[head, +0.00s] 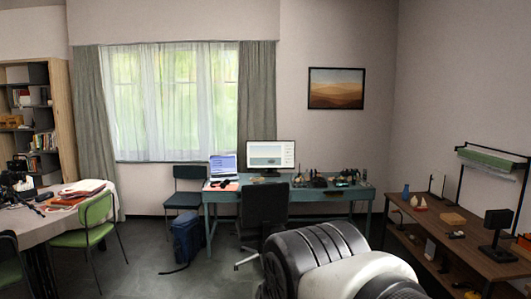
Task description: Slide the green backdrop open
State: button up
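A green rolled or folded backdrop (492,158) hangs high in a thin black frame (524,190) at the right. The frame stands on the wooden bench by the right wall. The green shows only as a narrow band at the top, with a thin pale edge under it. Below the band the frame is empty, and the wall and bench show through. My gripper is not in view. Large black and white links of my own arm fill the bottom centre, well to the left of the backdrop and nearer the camera.
The wooden bench (425,215) holds a black speaker-like object (497,232), a small sailboat (419,203) and a wooden block (453,219). A blue desk (300,194) with a black chair (265,205) stands at the back. Floor shows between desk and left table.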

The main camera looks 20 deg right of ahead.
aim_at(478, 163)
jog(key=i+l+z, duration=0.15)
jog(key=l+z, duration=0.15)
jog(key=z, duration=0.15)
jog(key=i+l+z, duration=0.15)
jog(key=z, duration=0.3)
jog(key=i+l+z, duration=0.25)
jog(key=z, duration=0.15)
jog(key=i+l+z, duration=0.25)
jog(key=i+z, duration=0.15)
jog(key=i, duration=0.25)
jog(key=i+z, duration=0.45)
jog(key=i, duration=1.3)
